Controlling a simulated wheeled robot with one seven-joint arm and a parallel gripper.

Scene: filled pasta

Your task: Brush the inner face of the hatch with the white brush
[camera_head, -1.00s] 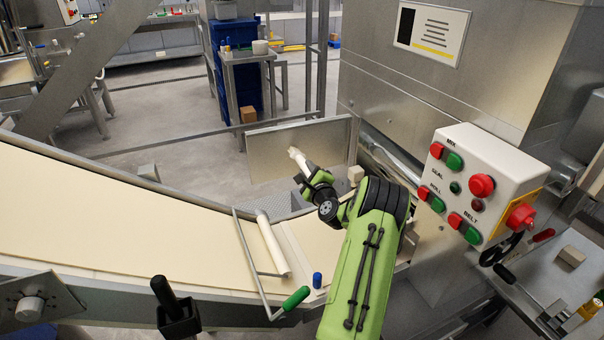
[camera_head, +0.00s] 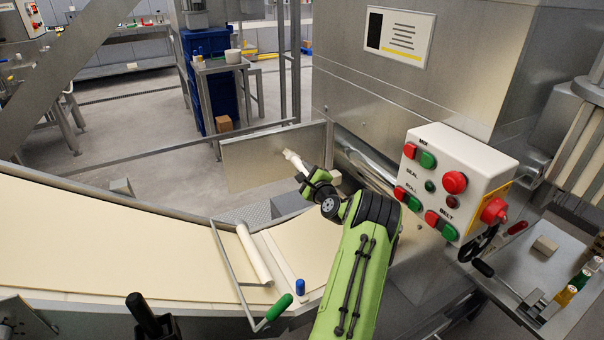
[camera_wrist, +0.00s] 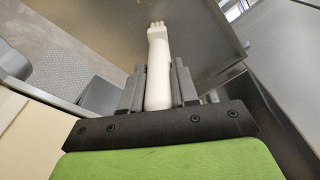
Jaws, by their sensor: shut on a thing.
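The hatch (camera_head: 250,165) is a flat metal panel standing open beside the machine, its face turned toward me in the head view. It also shows in the wrist view (camera_wrist: 205,45), behind the brush. My gripper (camera_head: 309,178) is shut on the white brush (camera_wrist: 157,70), which points away from the fingers toward the hatch. The brush head (camera_head: 290,155) appears in front of the panel's face, near its right half. I cannot tell whether the bristles touch it.
A control box (camera_head: 452,185) with red and green buttons is on the machine at right. A dough belt (camera_head: 120,240) with a wire frame and white roller (camera_head: 254,253) lies at left. A blue capped item (camera_head: 300,287) stands near my arm.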

